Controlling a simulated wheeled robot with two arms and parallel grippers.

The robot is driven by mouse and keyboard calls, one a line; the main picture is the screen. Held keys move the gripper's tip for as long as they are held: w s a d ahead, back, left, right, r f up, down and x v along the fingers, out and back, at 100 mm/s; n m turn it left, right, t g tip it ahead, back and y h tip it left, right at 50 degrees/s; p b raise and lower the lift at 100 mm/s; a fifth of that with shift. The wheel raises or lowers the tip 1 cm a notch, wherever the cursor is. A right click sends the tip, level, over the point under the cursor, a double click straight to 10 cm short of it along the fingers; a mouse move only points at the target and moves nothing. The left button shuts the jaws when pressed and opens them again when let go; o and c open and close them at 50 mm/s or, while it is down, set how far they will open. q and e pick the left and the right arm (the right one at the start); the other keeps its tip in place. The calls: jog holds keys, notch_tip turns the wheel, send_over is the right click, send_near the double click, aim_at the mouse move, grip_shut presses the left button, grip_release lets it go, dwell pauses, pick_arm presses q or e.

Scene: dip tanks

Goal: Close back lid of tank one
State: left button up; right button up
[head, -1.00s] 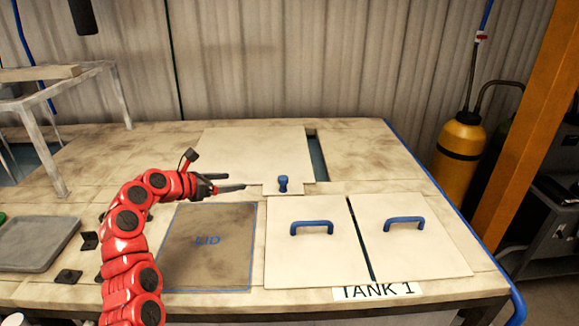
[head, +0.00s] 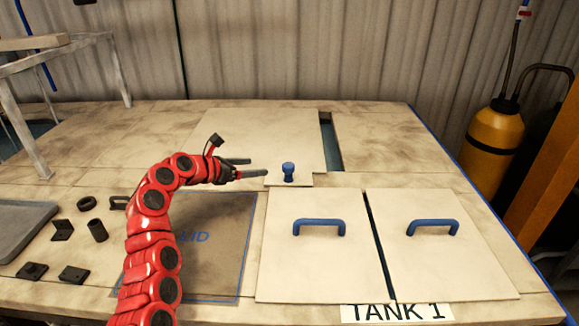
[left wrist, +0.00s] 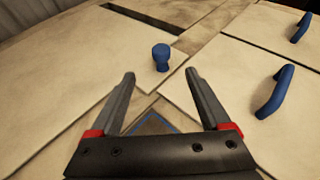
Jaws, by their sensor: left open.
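The back lid (head: 262,135) of tank one is a pale flat panel with a blue knob (head: 288,171) on its front tab. A narrow dark gap (head: 330,145) shows along its right side. My left gripper (head: 253,167) is open and empty, just left of the knob and apart from it. In the left wrist view the knob (left wrist: 161,57) stands ahead of the two open fingers (left wrist: 158,88), and the dark gap (left wrist: 148,18) lies beyond it. My right gripper is not in view.
Two front lids (head: 312,265) (head: 430,262) with blue handles lie closed behind the TANK 1 label (head: 397,312). A blue-outlined marked area (head: 225,250) is partly behind my left arm. Small black parts (head: 97,231) and a grey tray (head: 20,228) are at left. A yellow cylinder (head: 493,140) stands right.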

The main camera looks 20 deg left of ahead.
pick_arm(q)
jog(key=p, duration=0.2)
send_near(288, 165)
jog(key=shift+x, duration=0.8)
jog(key=b+x, duration=0.1)
jog(key=x, duration=0.6)
jog(key=shift+f, duration=0.2)
jog(key=shift+w+d+f, duration=0.1)
jog(key=shift+w+f, duration=0.05)
jog(key=shift+w, duration=0.1)
jog(key=shift+w+d+b, duration=0.2)
jog(key=shift+w+b, duration=0.25)
jog(key=shift+w, duration=0.05)
grip_shut()
jog(key=shift+d, duration=0.1)
